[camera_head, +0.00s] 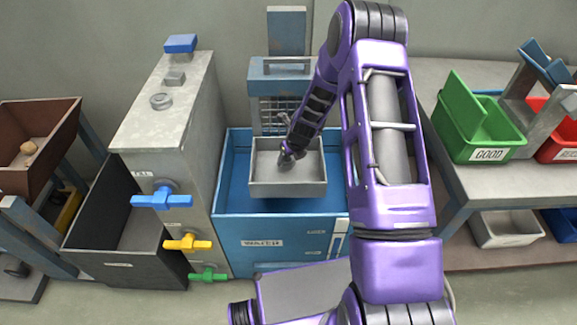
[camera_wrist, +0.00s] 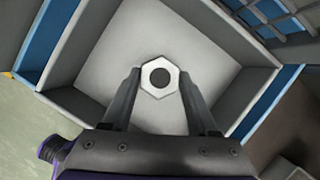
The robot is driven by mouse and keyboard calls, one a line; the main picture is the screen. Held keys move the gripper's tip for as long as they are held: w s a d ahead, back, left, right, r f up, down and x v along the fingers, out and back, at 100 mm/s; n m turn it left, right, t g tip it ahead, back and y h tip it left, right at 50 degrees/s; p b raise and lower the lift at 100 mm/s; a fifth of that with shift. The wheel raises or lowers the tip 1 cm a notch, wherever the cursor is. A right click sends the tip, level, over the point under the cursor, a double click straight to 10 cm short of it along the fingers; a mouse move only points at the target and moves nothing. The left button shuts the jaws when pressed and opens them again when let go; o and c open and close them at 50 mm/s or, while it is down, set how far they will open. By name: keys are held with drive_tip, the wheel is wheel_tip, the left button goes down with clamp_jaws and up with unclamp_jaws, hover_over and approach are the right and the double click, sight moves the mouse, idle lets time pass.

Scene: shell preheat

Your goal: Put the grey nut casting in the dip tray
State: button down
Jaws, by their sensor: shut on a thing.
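The grey nut casting (camera_wrist: 160,78) is a pale hexagon with a dark round hole, seen in the wrist view between my fingertips. My gripper (camera_wrist: 159,82) is shut on it, with one finger on each side. Below it is the floor of the grey open dip tray (camera_head: 289,188), whose walls also show in the wrist view (camera_wrist: 72,40). In the head view my gripper (camera_head: 287,158) is down inside the tray's rim. The nut is hard to make out there, and I cannot tell whether it touches the tray floor.
The tray sits over a blue tank (camera_head: 265,232). A tall grey cabinet (camera_head: 155,130) stands left, with a ring-shaped part (camera_head: 161,101) on top and coloured valve handles in front. A bench with a green bin (camera_head: 478,135) and a red bin (camera_head: 560,140) is at right.

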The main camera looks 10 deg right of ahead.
sight(290, 162)
wheel_tip(290, 162, down, 3)
drive_tip(key=shift+f, duration=0.15)
drive_tip(key=shift+c, duration=0.8)
unclamp_jaws()
drive_tip(key=p+v, duration=0.1)
drive_tip(key=v, duration=1.1)
drive_tip(key=shift+p, duration=0.3)
drive_tip(key=shift+w, duration=0.1)
